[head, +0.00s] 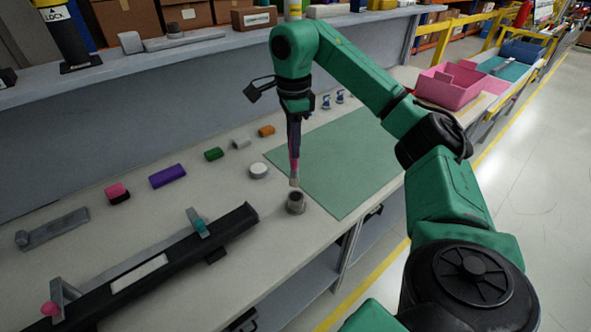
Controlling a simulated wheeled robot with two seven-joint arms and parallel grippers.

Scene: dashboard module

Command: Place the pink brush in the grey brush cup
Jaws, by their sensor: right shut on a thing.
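The grey brush cup (296,204) stands upright on the bench near the front left corner of the green mat. My right gripper (293,140) points down above the cup and is shut on the pink brush (294,164). The brush hangs close to upright, with its pale tip (294,181) just above the cup's mouth. From this angle I cannot tell whether the tip is over the opening or slightly behind it. My left gripper is not in view.
A green mat (345,165) lies right of the cup. A white round piece (259,171) sits behind the cup. A long black dashboard bar (175,270) lies at left front. Several small coloured blocks line the bench's back. A pink bin (450,88) stands at far right.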

